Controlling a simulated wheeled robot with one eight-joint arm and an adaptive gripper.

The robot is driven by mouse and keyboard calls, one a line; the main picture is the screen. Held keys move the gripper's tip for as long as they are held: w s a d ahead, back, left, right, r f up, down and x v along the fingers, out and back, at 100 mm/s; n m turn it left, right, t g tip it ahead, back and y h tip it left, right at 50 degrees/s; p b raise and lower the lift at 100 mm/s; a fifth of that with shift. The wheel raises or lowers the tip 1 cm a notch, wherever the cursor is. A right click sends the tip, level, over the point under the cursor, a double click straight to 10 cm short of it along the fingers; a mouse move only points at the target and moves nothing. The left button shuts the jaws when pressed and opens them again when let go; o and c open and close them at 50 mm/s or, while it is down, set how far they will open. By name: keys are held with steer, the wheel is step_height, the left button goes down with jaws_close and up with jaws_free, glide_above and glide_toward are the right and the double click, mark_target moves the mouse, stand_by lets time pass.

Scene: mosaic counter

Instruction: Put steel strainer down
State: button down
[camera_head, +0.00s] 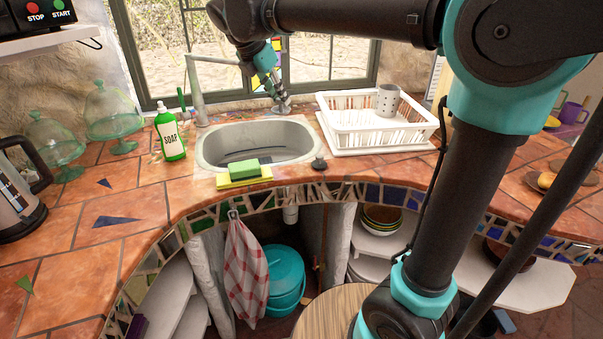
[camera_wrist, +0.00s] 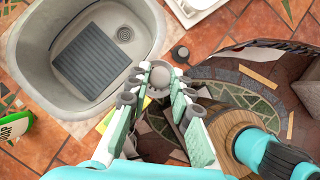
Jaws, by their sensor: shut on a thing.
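My gripper (camera_head: 279,97) hangs over the far side of the sink in the head view. In the wrist view my gripper (camera_wrist: 160,82) is shut on a small round grey thing, which I take for the steel strainer (camera_wrist: 160,75). Only its rounded top shows between the fingertips. In the head view the strainer (camera_head: 283,107) is a small grey bit under the fingers, too small to make out clearly.
A green sponge (camera_head: 244,170) on a yellow cloth (camera_head: 227,183) and a black stopper (camera_head: 319,162) lie at the sink's front edge. A soap bottle (camera_head: 171,140) stands left, a white dish rack (camera_head: 345,127) right. Left front counter tiles (camera_head: 103,255) are mostly clear.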

step_height(320, 180, down, 20)
steer(key=shift+r, duration=0.2)
stand_by(0.4)
steer(key=c, duration=1.3)
jaws_free()
steer(key=shift+f, duration=0.1)
steer(key=shift+c, duration=0.2)
